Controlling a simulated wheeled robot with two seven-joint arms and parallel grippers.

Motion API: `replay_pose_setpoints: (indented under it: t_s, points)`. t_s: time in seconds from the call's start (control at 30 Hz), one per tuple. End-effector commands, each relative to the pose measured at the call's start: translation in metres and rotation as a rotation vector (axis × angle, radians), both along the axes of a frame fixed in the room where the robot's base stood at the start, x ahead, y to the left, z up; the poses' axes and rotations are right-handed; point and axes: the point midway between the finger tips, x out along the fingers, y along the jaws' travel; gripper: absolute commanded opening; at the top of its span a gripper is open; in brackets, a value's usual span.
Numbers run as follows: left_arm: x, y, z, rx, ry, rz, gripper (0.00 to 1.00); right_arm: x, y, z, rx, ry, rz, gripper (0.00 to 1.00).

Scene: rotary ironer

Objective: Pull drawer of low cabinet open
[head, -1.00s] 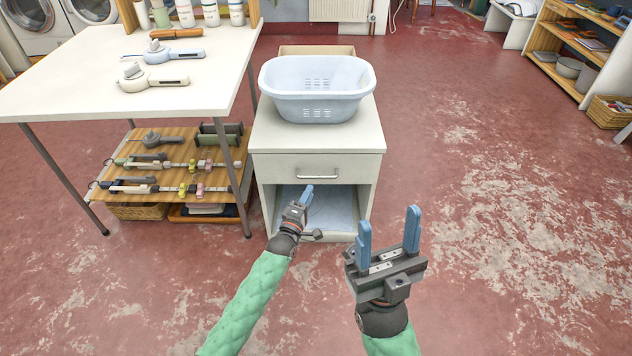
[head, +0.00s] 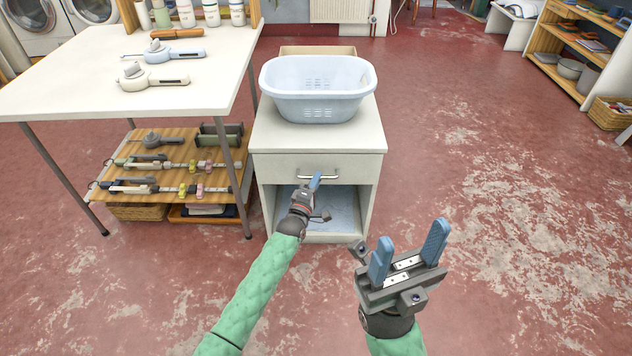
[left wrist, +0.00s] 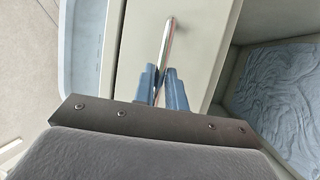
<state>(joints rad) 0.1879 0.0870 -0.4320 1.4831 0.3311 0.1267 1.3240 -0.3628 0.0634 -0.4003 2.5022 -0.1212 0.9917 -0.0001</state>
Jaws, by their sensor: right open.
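The low cabinet (head: 262,150) is off-white, with one drawer (head: 279,166) above an open compartment. The drawer front sits flush with the cabinet and looks shut. Its metal bar handle (head: 329,177) is in the middle of the front. My left gripper (head: 316,180) is at the handle. In the left wrist view, the handle (left wrist: 168,38) runs between the two blue fingers of the left gripper (left wrist: 161,82), which are close together on it. Any slight gap there is hard to see. My right gripper (head: 409,254) is open and empty, in front and to the right of the cabinet.
A pale blue laundry basket (head: 318,107) stands on the cabinet top. A folded blue cloth (left wrist: 275,90) lies in the open compartment. A white table (head: 60,95) with a lower shelf stands close on the left. The red floor to the right is clear.

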Motion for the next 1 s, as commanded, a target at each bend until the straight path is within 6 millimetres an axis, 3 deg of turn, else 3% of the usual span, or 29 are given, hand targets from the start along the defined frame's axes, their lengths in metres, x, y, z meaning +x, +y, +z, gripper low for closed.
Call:
replay_pose_setpoints:
  t_s: [0.57,0.77,1.0]
  points:
    - [-0.007,0.0,0.0,0.0,0.001,0.0,0.0,0.0,-0.001,0.004,-0.004,-0.003,-0.006,0.54]
    - [-0.019,0.0,0.001,0.0,0.001,0.0,0.0,0.048,0.013,-0.031,-0.06,0.22,-0.003,0.54]
    - [-0.039,0.001,0.001,0.001,0.002,0.0,0.0,0.109,0.034,-0.1,-0.147,0.556,0.012,0.54]
